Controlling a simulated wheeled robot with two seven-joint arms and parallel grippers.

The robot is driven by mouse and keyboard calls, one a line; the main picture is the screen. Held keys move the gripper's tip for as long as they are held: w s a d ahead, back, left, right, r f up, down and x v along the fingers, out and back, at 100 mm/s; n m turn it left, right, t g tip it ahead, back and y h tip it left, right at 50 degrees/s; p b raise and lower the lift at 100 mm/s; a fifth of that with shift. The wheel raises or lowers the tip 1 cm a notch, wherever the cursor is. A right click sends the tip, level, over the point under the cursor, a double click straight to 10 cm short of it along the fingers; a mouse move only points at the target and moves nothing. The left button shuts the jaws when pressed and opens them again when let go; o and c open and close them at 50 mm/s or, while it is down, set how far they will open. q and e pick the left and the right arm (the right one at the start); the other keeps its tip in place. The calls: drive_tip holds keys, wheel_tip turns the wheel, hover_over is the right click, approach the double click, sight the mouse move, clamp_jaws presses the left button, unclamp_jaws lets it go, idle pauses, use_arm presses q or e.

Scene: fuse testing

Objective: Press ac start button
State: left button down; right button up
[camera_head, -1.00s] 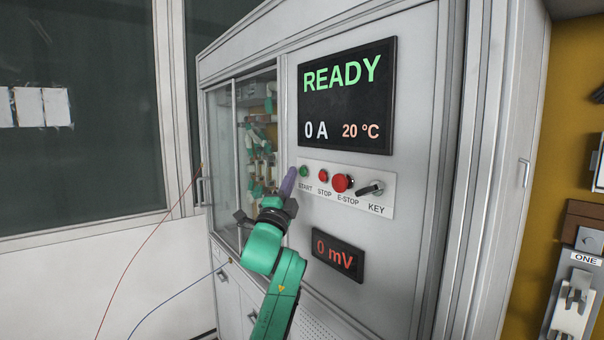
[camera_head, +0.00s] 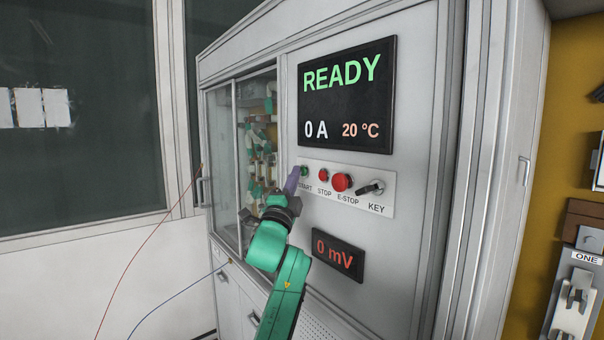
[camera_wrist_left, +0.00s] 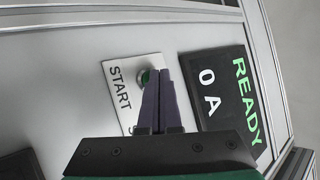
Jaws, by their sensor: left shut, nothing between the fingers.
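The green START button (camera_head: 304,172) sits at the left end of a white control strip on the cabinet front. My left gripper (camera_head: 293,178) is shut and empty, its purple fingers pointing at the panel and overlapping the button's left side. In the left wrist view the fingertips (camera_wrist_left: 158,72) lie against or just in front of the green button (camera_wrist_left: 146,76), which is partly hidden behind them. I cannot tell whether they touch it. The display (camera_head: 346,95) reads READY, 0 A and 20 °C. My right gripper is not in view.
Right of START on the strip are the red STOP button (camera_head: 323,175), the red E-STOP (camera_head: 341,182) and a key switch (camera_head: 371,188). A 0 mV readout (camera_head: 338,254) is below. A glass sliding door (camera_head: 222,160) with a handle is at the left.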

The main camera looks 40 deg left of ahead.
use_arm(q)
drive_tip(key=shift+w, duration=0.2)
idle(0.3)
drive_tip(key=shift+s, duration=0.15)
drive_tip(key=shift+s+a, duration=0.15)
drive_tip(key=shift+s, duration=0.45)
drive_tip(key=shift+s, duration=0.1)
drive_tip(key=s, duration=0.1)
drive_tip(key=s+a, duration=0.1)
drive_tip(key=s, duration=0.2)
drive_tip(key=shift+s+a, duration=0.25)
drive_tip(key=shift+s, duration=0.05)
drive_tip(key=shift+f, duration=0.15)
idle(0.5)
